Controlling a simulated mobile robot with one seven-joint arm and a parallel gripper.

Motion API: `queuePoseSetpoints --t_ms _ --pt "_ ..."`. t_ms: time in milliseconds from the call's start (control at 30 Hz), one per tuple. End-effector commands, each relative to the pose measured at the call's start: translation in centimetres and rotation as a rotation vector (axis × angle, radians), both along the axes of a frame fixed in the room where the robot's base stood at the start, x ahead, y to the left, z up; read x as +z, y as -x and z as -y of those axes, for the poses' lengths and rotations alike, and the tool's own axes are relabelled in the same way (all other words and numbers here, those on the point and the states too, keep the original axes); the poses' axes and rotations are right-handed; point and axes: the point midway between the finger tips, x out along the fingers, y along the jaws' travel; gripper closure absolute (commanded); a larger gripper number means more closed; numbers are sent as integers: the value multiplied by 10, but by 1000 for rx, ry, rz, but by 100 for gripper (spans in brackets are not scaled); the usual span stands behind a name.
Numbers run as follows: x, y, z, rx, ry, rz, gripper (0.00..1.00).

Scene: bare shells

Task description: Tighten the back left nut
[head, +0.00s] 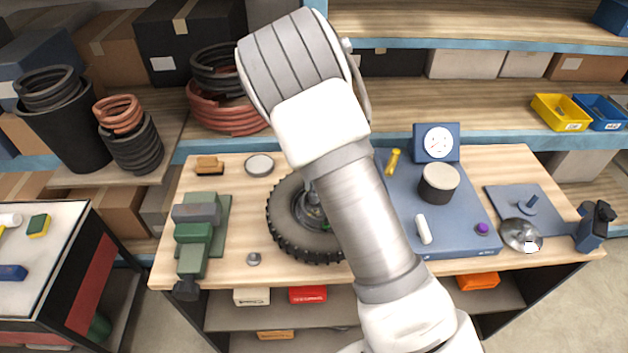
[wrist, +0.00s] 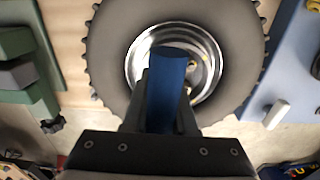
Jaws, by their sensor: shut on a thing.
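A wheel with a black knobbed tyre (head: 283,222) lies flat on the wooden workbench, partly hidden by my arm. In the wrist view the tyre (wrist: 108,60) surrounds a shiny metal rim (wrist: 134,62). Small brass-coloured spots (wrist: 191,90) that look like nuts or studs show at the right of the hub. My gripper (wrist: 168,95) is shut on a blue tool (wrist: 167,85), whose far end reaches over the hub. The tool hides the left part of the hub, so the back left nut and any contact with it cannot be seen.
A green vise (head: 195,235) stands left of the wheel, with a small metal knob (head: 254,259) between them. A blue-grey board (head: 455,235) with a dark cylinder (head: 438,184) and gauge box (head: 437,142) lies to the right. Shelves with boxes stand behind.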

Motion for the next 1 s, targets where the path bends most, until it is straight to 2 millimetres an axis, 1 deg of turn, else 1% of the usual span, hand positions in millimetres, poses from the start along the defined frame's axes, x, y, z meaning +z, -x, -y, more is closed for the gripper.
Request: queuePoseSetpoints --t_ms 100,400,867,1000 --pt "-1 2 0 -85 5 -6 100" --pt "-1 2 0 -219 4 -5 100" --pt "0 1 -1 -235 -1 -3 100" --pt "-1 2 0 -263 5 -7 100"
